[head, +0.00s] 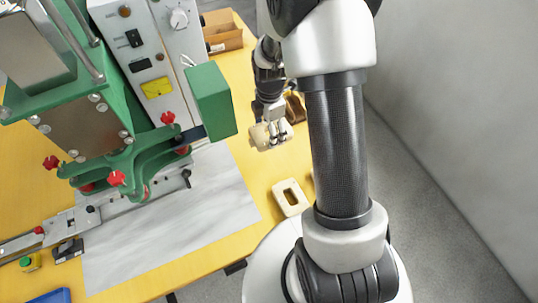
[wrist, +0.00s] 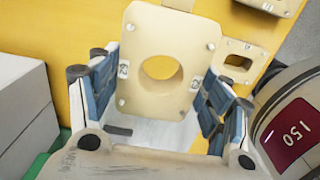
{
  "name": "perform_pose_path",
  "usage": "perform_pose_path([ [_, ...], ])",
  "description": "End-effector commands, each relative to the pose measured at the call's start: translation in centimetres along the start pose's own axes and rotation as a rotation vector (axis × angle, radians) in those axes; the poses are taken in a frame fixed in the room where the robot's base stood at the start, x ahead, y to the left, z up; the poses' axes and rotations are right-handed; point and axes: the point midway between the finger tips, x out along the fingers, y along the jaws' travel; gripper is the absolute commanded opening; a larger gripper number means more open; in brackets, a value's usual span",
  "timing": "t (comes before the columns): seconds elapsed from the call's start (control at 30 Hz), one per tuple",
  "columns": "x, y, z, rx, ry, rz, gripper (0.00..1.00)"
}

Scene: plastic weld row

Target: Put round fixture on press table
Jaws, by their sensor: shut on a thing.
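The round fixture (wrist: 155,103), a cream plate with a round hole and corner screws, is between the finger pads of my gripper (wrist: 157,88) in the wrist view. My gripper is shut on it, with pads on its left and right edges. In the head view the fixture (head: 262,136) shows in my gripper (head: 272,128), right of the press's green block; its exact height above the table is hard to tell. The green-framed press (head: 120,150) stands at left over a grey marbled plate (head: 190,215). I cannot tell which surface is the press table.
A cream fixture with a rectangular hole (head: 291,198) lies on the yellow table, and it also shows in the wrist view (wrist: 240,50). A cardboard box (head: 222,33) and brown items (head: 294,106) lie at the back. The marbled plate's front is clear.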

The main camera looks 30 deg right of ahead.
Motion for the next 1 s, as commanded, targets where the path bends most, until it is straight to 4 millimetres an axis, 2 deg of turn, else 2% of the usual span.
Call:
perform_pose_path([
  [0.03,1.9,-0.1,0.0,0.0,0.001,-0.004,0.41],
  [0.1,3.8,-0.1,0.0,0.001,0.001,-0.003,0.41],
  [0.3,8.4,0.0,0.0,0.001,0.0,-0.001,0.41],
  [0.4,9.7,0.1,0.0,0.001,0.0,0.001,0.41],
  [0.63,11.3,0.0,0.0,0.002,0.0,0.001,0.41],
  [0.83,14.3,0.0,0.0,0.002,0.0,0.0,0.41],
  [1.0,14.5,0.1,0.0,0.002,0.0,0.002,0.41],
])
